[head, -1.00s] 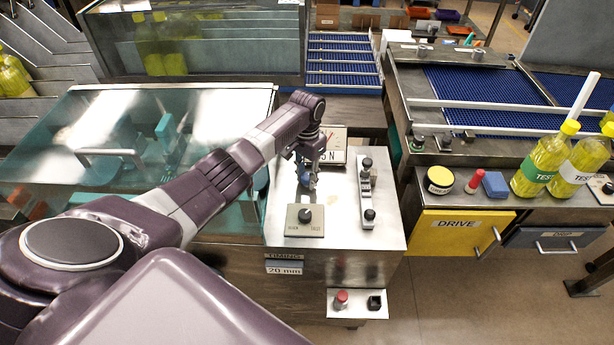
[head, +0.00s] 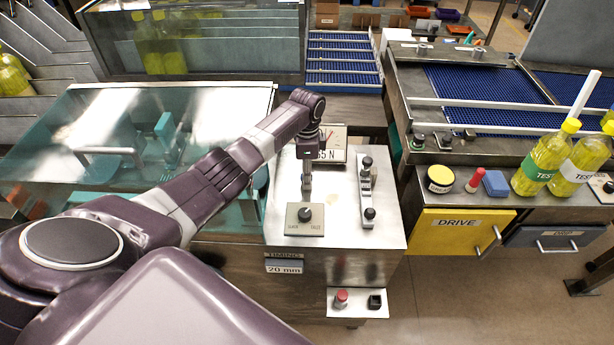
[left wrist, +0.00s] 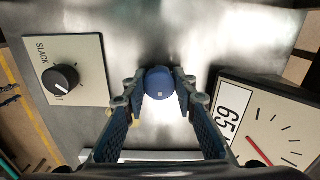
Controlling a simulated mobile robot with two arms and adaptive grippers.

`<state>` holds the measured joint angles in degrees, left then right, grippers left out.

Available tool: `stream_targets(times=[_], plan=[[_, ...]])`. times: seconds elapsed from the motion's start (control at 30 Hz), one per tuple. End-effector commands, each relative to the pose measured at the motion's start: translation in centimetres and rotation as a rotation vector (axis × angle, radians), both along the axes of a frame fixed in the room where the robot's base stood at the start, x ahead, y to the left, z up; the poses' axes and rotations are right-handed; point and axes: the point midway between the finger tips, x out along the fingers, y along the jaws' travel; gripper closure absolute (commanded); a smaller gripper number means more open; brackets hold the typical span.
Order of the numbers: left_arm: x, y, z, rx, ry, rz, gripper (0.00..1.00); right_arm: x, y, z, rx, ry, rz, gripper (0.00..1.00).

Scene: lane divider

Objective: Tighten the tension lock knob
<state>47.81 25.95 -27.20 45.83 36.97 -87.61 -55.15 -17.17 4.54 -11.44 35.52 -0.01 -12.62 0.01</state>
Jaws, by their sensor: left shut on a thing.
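A round blue knob (left wrist: 159,83) stands on the steel top of the machine. In the left wrist view it sits between the two finger tips of my left gripper (left wrist: 155,92), which is shut on it. In the head view my left gripper (head: 306,186) points down at the steel top, and I cannot make out the blue knob there. A black dial knob (head: 304,214) on a pale plate is just in front of the gripper; in the wrist view (left wrist: 60,78) its plate reads "SLACK" at one end. My right gripper is not in view.
A tension gauge (head: 333,146) with a red needle stands right behind the gripper; it also shows in the wrist view (left wrist: 270,130). A rail with black knobs (head: 366,192) is to the right. A clear guard (head: 150,110) covers the left side. Yellow bottles (head: 548,158) stand far right.

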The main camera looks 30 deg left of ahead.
Motion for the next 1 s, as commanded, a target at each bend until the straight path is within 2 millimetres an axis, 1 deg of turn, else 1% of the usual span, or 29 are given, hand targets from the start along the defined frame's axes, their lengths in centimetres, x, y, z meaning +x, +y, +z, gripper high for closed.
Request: stream_targets(times=[0.03, 0.23, 0.7, 0.73, 0.9, 1.0], plan=[[0.37, 0.17, 0.47, 0.002, -0.011, -0.016, 0.98, -0.02, -0.08, 0.01, -0.001, 0.0, 0.0, 0.56], [0.42, 0.19, 0.53, 0.002, -0.012, -0.064, 0.98, -0.03, -0.2, -0.03, -0.002, 0.001, 0.001, 0.56], [0.51, 0.26, 0.64, 0.004, -0.014, -0.076, 0.98, -0.05, -0.19, -0.03, -0.002, 0.001, 0.001, 0.56], [0.51, 0.26, 0.64, 0.004, -0.014, -0.076, 0.73, -0.05, -0.19, -0.03, -0.002, 0.001, 0.001, 0.56], [0.39, 0.2, 0.49, 0.003, -0.011, -0.076, 0.56, -0.04, -0.17, -0.03, -0.002, 0.001, 0.001, 0.56], [0.29, 0.15, 0.36, 0.002, -0.008, -0.076, 0.56, -0.05, -0.17, -0.06, -0.002, 0.001, 0.001, 0.56]])
